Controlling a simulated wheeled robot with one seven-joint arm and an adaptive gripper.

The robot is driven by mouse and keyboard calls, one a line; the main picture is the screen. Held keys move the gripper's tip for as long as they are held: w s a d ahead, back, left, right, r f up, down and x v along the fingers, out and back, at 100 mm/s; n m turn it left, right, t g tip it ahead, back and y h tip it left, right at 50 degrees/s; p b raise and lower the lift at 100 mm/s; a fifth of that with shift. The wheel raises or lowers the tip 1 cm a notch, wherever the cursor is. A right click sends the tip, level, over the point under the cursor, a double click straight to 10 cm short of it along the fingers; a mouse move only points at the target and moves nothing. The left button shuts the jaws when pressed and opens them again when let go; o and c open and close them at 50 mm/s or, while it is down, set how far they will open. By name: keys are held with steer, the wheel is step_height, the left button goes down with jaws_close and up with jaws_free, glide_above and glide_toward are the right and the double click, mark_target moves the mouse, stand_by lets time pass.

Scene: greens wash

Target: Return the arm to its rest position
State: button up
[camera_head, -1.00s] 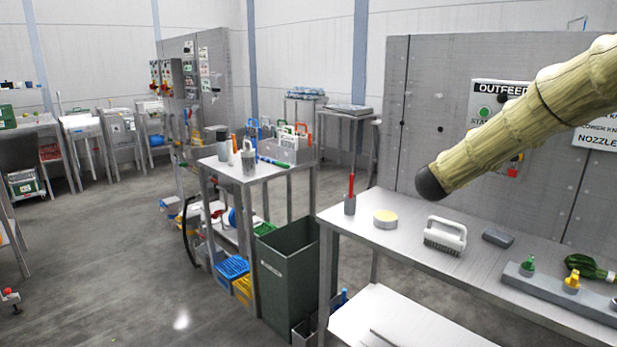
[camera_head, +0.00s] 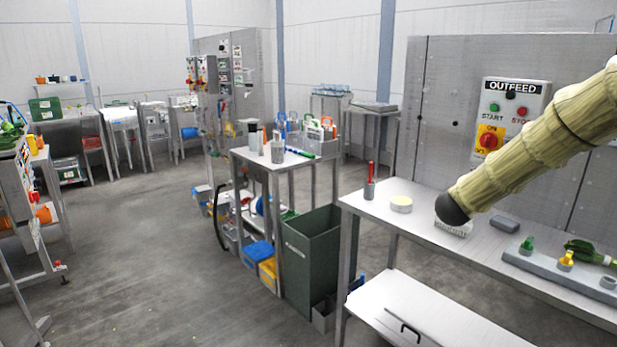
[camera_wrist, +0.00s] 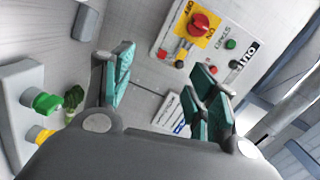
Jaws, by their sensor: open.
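My arm (camera_head: 540,150) reaches in from the right edge of the head view, in a pale ribbed sleeve with a dark rounded joint, over the steel bench (camera_head: 420,205). My gripper (camera_wrist: 163,92) shows only in the wrist view. Its teal-padded fingers are spread wide with nothing between them. Beyond the fingers is the outfeed panel (camera_wrist: 168,42) with its red knob on yellow; the panel also shows on the grey wall in the head view (camera_head: 512,92). The gripper itself is outside the head view.
A white brush (camera_head: 455,230) is partly hidden behind my arm. Floor at left is open.

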steer(key=s+a+f+n+g+y+p, duration=0.15)
steer(key=s+a+f+n, duration=0.25)
steer(key=f, duration=0.6)
steer(key=s+a+f+n+y+p, duration=0.1)
steer(key=s+a+f+n+y, duration=0.3)
steer(key=f, duration=0.6)
steer(key=s+a+f+n+y+p, duration=0.15)
steer(key=s+a+f+n, duration=0.3)
steer(key=f, duration=0.65)
steer(key=s+a+f+n+g+y+p, duration=0.1)
steer(key=s+a+f+n+g+y, duration=0.2)
steer(key=s+f, duration=0.5)
steer(key=s+a+f+n+g, duration=0.1)
steer(key=s+a+f+n, duration=0.25)
steer(key=s+f, duration=0.4)
steer(key=s+a+f+n+g+y+p, duration=0.1)
steer(key=s+a+f+n+g, duration=0.1)
steer(key=s, duration=1.3)
steer(key=s+a+f+n+g+y+p, duration=0.1)
steer(key=s+a+f+n+g, duration=0.1)
steer(key=s, duration=1.4)
steer(key=a+n+g, duration=0.1)
steer(key=a+g, duration=0.1)
steer(key=g, duration=0.1)
steer(key=shift+s+a+n+y+p, duration=0.3)
steer(key=shift+n, duration=0.1)
